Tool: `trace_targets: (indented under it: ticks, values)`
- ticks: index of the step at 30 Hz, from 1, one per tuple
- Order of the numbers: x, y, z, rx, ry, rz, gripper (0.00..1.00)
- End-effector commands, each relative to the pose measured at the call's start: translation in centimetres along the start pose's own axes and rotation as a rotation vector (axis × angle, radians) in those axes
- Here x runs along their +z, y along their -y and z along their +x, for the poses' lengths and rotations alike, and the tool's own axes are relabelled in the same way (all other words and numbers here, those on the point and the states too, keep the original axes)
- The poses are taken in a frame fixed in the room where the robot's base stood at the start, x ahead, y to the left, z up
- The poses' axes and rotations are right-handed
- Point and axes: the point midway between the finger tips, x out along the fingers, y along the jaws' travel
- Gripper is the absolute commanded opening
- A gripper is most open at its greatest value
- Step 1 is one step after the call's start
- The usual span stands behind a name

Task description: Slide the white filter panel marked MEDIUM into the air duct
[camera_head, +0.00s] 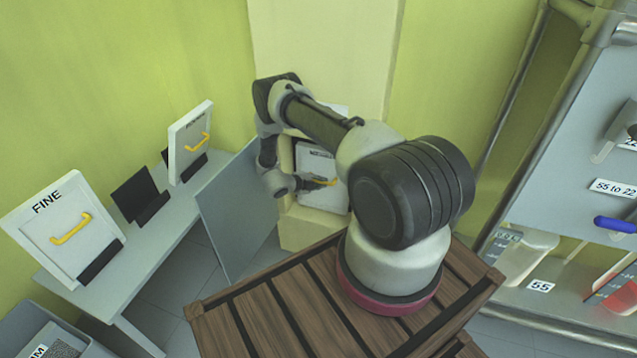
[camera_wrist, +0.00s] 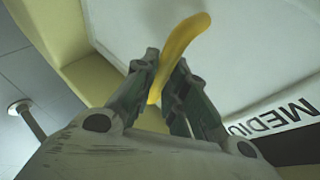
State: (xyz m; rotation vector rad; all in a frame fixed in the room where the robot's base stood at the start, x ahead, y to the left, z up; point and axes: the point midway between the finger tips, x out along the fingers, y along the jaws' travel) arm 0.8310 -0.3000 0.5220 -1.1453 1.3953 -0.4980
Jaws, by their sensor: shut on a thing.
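The white panel marked MEDIUM (camera_head: 337,197) stands upright at the front of the cream air duct (camera_head: 305,232), partly hidden behind my arm. How deep it sits in the opening cannot be told. In the wrist view, the white panel (camera_wrist: 255,50) fills the upper right, with its label partly in view at the right edge. My gripper (camera_head: 312,184) is at the panel's yellow handle. In the wrist view, my gripper (camera_wrist: 168,82) has its two fingers shut around one part of the yellow handle (camera_wrist: 182,45).
A grey-blue door (camera_head: 238,215) stands open left of the duct. A white FINE panel (camera_head: 65,228) and another white panel (camera_head: 190,142) stand in holders on a grey bench (camera_head: 150,262). A shelf rack (camera_head: 560,190) stands at the right.

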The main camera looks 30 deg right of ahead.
Motion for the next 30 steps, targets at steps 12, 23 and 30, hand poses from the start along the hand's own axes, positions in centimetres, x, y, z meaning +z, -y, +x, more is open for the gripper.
trace_targets:
  ticks: [12, 23, 30]
  values:
    - [0.16, -0.31, 0.27, -0.002, 0.002, -0.001, 0.00]
    - [0.07, -0.65, 0.39, 0.002, 0.001, -0.002, 0.00]
    - [-0.02, -0.79, 0.42, 0.004, -0.001, -0.002, 0.00]
